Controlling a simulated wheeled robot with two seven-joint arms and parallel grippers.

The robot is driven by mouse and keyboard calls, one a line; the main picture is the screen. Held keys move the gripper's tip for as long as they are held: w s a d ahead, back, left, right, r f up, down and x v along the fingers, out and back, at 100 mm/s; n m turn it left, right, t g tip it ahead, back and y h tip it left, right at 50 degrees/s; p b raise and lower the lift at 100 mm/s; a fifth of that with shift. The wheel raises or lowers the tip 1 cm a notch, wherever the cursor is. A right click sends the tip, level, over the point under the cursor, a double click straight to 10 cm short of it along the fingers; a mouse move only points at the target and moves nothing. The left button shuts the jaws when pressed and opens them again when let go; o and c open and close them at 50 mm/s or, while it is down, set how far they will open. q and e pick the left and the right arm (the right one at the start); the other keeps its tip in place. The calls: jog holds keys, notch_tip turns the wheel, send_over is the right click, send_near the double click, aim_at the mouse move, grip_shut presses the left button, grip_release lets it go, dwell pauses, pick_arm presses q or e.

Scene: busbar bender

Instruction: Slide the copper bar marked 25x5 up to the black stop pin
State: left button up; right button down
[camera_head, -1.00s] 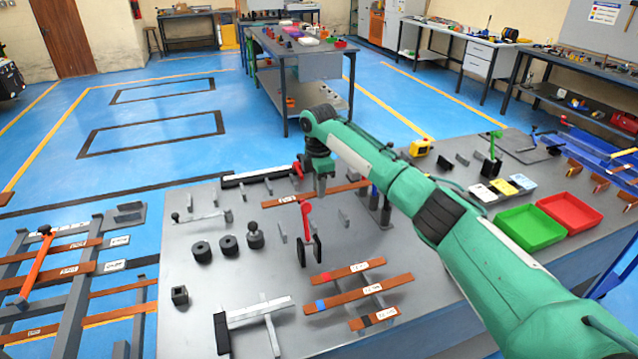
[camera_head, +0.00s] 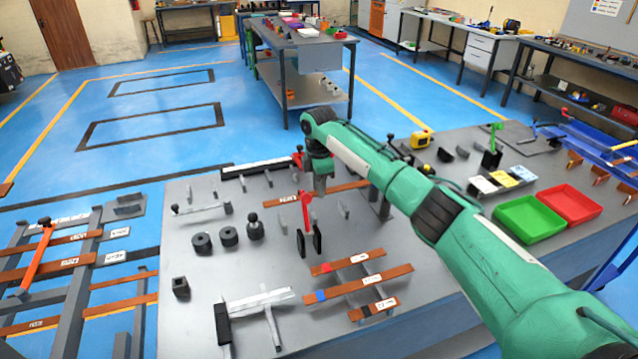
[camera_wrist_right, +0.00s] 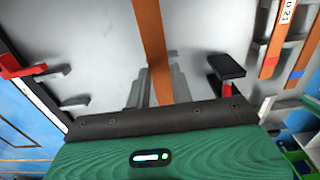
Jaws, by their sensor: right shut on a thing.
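A long copper bar (camera_head: 348,187) with a white label lies across the back middle of the grey table. The label is too small to read. My right gripper (camera_head: 320,186) is over the bar and shut on it, with its fingertips partly hidden. In the right wrist view, the copper bar (camera_wrist_right: 151,45) runs away from between the grey fingers (camera_wrist_right: 157,88). A red lever (camera_head: 307,208) with black pads stands just in front of the bar. I cannot pick out the black stop pin with certainty. My left gripper is not in view.
Several labelled copper bars (camera_head: 358,286) lie on supports at the table front. Black rings (camera_head: 228,236) and a knobbed post (camera_head: 255,228) stand left. A white-topped rail (camera_head: 254,168) lies behind. Green (camera_head: 530,219) and red (camera_head: 568,205) trays are right.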

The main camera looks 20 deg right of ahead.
aim_at(313, 212)
jog(key=shift+f+b, duration=0.65)
jog(key=shift+f, duration=2.45)
jog(key=shift+a, duration=0.45)
jog(key=shift+a+p, duration=0.4)
jog(key=shift+a, duration=0.15)
jog(key=c, duration=1.1)
grip_release()
jog(key=shift+c, duration=0.2)
jog(key=shift+f, duration=0.1)
